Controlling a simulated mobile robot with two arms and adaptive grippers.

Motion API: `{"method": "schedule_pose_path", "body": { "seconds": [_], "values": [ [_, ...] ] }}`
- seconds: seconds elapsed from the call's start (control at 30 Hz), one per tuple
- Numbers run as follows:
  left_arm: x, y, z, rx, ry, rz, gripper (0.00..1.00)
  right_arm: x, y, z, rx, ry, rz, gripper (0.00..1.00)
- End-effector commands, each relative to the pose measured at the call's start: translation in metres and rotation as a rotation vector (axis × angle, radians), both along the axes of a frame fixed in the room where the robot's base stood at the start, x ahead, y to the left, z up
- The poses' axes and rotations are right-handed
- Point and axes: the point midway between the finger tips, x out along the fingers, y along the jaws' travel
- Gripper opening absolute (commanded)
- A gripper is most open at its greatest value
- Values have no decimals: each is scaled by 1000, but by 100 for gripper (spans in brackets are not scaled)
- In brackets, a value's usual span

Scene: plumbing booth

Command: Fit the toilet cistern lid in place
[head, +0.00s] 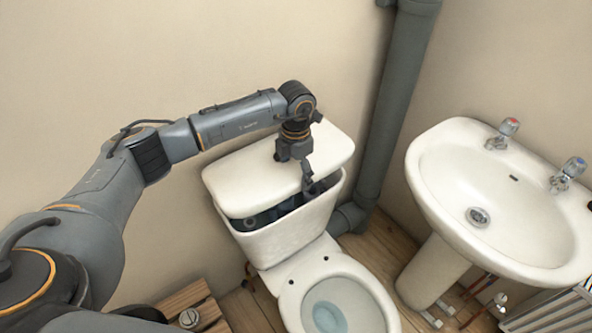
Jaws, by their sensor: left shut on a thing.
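The white cistern lid (238,180) is over the toilet cistern (290,232) in the head view. It sits tilted and offset, with a dark gap along the front where the inside of the cistern shows. My left gripper (308,184) reaches down over the lid and is shut on its front edge, right of the middle. The fingertips are small and partly hidden against the dark gap. Whether the lid's back edge touches the cistern cannot be told. My right gripper is not in view.
The toilet bowl (335,300) is in front of the cistern. A grey pipe (394,100) runs down the wall close to the lid's right end. A white washbasin (500,200) on a pedestal stands at the right. A wooden crate (185,300) is at the lower left.

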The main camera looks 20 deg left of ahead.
Motion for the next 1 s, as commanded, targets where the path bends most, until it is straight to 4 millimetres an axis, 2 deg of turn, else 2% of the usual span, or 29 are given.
{"method": "schedule_pose_path", "body": {
  "seconds": [0.27, 1.0],
  "values": [
    [2, 0, -12, -1, -8, -1, 12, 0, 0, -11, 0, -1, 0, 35],
    [2, 0, -65, -1, -8, -1, 12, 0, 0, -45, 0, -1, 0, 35]
  ]
}}
